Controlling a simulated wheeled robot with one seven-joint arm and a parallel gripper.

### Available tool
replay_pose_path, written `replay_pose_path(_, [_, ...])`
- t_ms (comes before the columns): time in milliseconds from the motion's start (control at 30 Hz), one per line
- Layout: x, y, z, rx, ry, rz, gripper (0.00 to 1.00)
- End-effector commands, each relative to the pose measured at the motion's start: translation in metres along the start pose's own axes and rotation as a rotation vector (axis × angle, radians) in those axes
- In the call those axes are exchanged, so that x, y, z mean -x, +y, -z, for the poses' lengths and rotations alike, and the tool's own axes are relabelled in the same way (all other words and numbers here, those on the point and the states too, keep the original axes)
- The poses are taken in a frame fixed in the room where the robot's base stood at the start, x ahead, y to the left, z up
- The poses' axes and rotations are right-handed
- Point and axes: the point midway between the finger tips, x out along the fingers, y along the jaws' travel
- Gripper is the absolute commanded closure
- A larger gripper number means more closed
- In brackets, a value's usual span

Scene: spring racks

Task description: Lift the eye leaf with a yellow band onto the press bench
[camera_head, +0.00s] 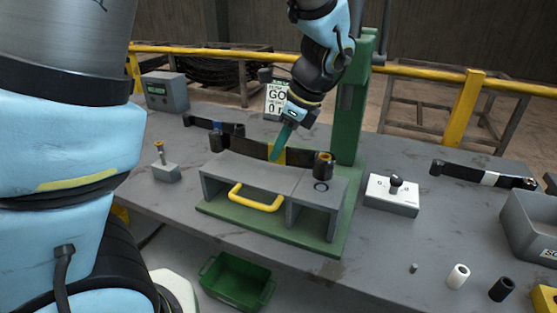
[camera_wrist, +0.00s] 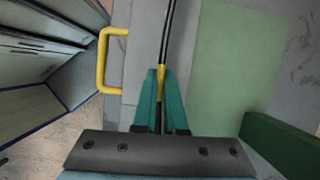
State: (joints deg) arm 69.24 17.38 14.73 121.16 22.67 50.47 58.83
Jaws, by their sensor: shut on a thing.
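The eye leaf with a yellow band (camera_head: 248,148) is a dark bar with rolled eyes at its ends. It stands on edge along the far side of the press bench (camera_head: 255,177), a grey top on a green base. I cannot tell whether it touches the top. My gripper (camera_head: 276,153) reaches down from above, its teal fingers shut on the leaf at the yellow band. In the wrist view, the fingers (camera_wrist: 160,75) sit either side of the leaf (camera_wrist: 170,25), at the band. The leaf's lower edge is partly hidden.
A green press column (camera_head: 352,110) rises right behind the bench. A yellow handle (camera_head: 256,199) sticks out in front. A leaf with a white band (camera_head: 487,178) lies at right, and a dark leaf (camera_head: 213,126) lies behind. A switch box (camera_head: 391,195) stands right of the press.

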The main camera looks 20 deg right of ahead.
Motion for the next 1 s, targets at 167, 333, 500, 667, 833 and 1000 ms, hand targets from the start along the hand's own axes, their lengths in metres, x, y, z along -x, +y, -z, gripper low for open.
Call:
replay_pose_path(167, [0.031, -0.002, -0.012, 0.003, 0.003, 0.008, 1.00])
replay_pose_path(333, [0.052, -0.002, -0.022, 0.003, 0.002, 0.006, 1.00])
replay_pose_path(500, [0.065, -0.001, -0.027, 0.001, 0.001, 0.003, 1.00])
replay_pose_path(667, [0.067, -0.001, -0.028, 0.001, 0.000, 0.002, 1.00])
replay_pose_path(833, [0.066, -0.001, -0.027, 0.001, 0.000, 0.003, 1.00])
replay_pose_path(1000, [0.065, -0.003, -0.027, -0.004, 0.000, 0.005, 1.00])
